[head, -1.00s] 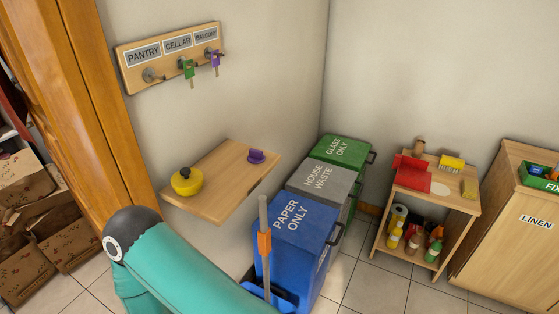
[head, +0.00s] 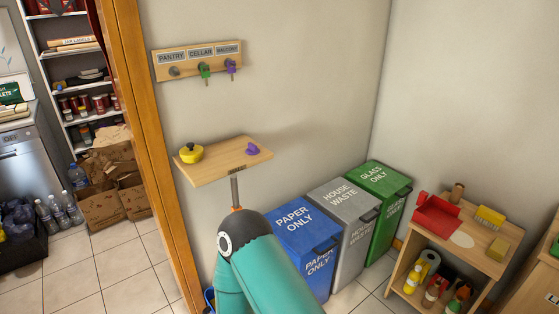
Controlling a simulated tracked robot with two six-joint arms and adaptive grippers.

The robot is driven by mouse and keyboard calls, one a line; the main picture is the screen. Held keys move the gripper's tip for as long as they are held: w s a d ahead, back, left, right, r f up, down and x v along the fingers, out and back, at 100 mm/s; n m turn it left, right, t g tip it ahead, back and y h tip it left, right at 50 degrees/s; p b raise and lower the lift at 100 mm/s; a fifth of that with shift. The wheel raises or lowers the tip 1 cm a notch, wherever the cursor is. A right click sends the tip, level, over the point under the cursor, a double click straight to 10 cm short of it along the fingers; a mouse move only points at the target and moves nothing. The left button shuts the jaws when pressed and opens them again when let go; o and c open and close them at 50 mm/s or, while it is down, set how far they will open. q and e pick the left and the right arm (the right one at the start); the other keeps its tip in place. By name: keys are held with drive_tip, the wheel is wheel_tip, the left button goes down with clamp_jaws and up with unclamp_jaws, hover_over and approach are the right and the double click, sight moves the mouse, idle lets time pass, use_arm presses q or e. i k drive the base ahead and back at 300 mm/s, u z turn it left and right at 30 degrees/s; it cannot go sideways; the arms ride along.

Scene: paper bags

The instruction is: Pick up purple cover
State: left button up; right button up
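A small purple object (head: 252,149), which looks like the purple cover, sits on the right part of a wooden wall shelf (head: 214,172). A yellow round pot with a dark knob (head: 190,153) stands on the left part of the same shelf. A teal arm of mine rises from the bottom middle, below the shelf and in front of the blue bin. No gripper fingers show in the head view, so neither gripper can be seen near the cover.
Blue paper (head: 297,228), grey house waste (head: 342,200) and green glass (head: 379,180) bins stand along the wall. A key rack (head: 215,55) hangs above the shelf. A wooden cart (head: 480,258) with a red dustpan (head: 436,213) is at right. A doorway at left shows paper bags (head: 117,170).

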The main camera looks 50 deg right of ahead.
sight(253, 149)
drive_tip(key=k, duration=0.8)
drive_tip(key=z, duration=0.75)
drive_tip(key=i, duration=1)
drive_tip(key=z, duration=0.15)
